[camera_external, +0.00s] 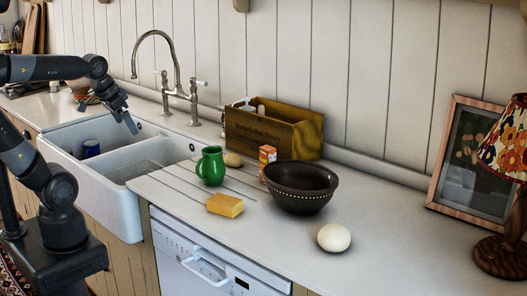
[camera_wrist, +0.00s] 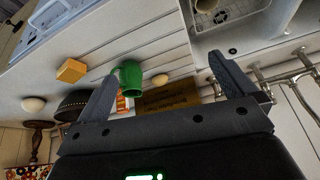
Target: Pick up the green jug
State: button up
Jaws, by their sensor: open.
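The green jug (camera_external: 211,166) stands upright on the white counter, just right of the sink. In the wrist view the green jug (camera_wrist: 131,79) shows beyond my gripper's fingers, nearer the left one. My gripper (camera_external: 129,114) is above the sink, left of the jug and apart from it. In the wrist view my gripper (camera_wrist: 160,82) has its two fingers spread wide with nothing held between them.
A yellow sponge (camera_external: 225,205), a dark bowl (camera_external: 300,199), an orange-and-white box (camera_external: 267,155) and a wooden crate (camera_external: 273,133) are near the jug. A white round object (camera_external: 333,237) lies farther right. The tall faucet (camera_external: 176,72) rises behind the sink (camera_external: 115,203).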

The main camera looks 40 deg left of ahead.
jog(key=shift+s+a+f+n, duration=0.25)
jog(key=shift+s+f+n, duration=0.2)
jog(key=shift+s, duration=0.1)
jog(key=shift+s+a+f+n, duration=0.2)
jog(key=shift+s+f+n, duration=0.2)
jog(key=shift+s+n, duration=0.1)
jog(key=c, duration=1.8)
